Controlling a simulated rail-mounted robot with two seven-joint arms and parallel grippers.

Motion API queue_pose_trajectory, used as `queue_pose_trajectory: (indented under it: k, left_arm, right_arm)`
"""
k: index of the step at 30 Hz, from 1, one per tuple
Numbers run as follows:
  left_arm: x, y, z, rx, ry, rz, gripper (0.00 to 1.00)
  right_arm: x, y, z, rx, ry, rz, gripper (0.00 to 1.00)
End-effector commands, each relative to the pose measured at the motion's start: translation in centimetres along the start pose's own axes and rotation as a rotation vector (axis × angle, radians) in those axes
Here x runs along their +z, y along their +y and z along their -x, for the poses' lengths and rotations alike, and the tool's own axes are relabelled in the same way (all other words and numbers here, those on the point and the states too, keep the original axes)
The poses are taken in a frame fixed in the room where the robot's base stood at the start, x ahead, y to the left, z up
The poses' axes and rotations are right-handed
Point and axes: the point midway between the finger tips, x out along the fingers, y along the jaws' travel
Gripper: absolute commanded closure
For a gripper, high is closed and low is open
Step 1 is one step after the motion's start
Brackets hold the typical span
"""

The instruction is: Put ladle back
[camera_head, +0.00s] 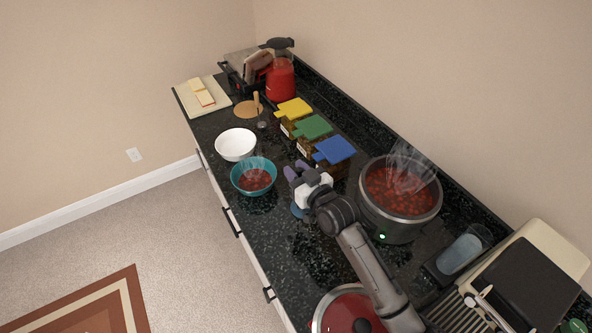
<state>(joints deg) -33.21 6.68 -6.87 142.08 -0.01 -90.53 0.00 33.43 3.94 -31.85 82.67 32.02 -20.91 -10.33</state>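A ladle-like utensil with a wooden handle (257,100) and a small dark metal head stands out at the far part of the black counter, beside a round wooden board. My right gripper (291,172), with purple fingers, is over the counter between the teal bowl (241,182) and the large steaming pot (391,231). Its fingers look apart, and I see nothing between them. The utensil is well beyond it, apart from it. The pot holds red chunky stew, and the teal bowl holds similar food. My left gripper is out of view.
Blue (335,150), green (313,127) and yellow (294,109) lidded containers stand along the wall side. A white bowl (236,144) is beyond the teal one. A red lidded pot (336,306) is near the front.

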Motion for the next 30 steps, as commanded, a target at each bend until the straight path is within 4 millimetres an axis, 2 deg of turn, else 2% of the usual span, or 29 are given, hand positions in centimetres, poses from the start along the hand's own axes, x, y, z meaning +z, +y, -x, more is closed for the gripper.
queue_pose_trajectory:
  k: [1,5,14,20,30]
  left_arm:
    - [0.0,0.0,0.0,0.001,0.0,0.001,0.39]
    - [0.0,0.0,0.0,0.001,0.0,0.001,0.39]
    - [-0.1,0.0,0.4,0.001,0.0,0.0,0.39]
    - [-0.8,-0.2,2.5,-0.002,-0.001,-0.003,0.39]
    - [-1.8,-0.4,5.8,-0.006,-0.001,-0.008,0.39]
  right_arm:
    - [0.0,0.0,0.0,0.0,0.0,0.0,0.68]
    - [0.0,0.0,0.0,0.0,0.0,0.0,0.57]
    - [-0.6,0.0,0.0,0.0,0.001,0.0,0.57]
    - [-0.8,0.1,2.6,0.001,-0.003,0.0,0.57]
    - [-0.7,0.1,8.8,0.0,-0.003,0.001,0.57]
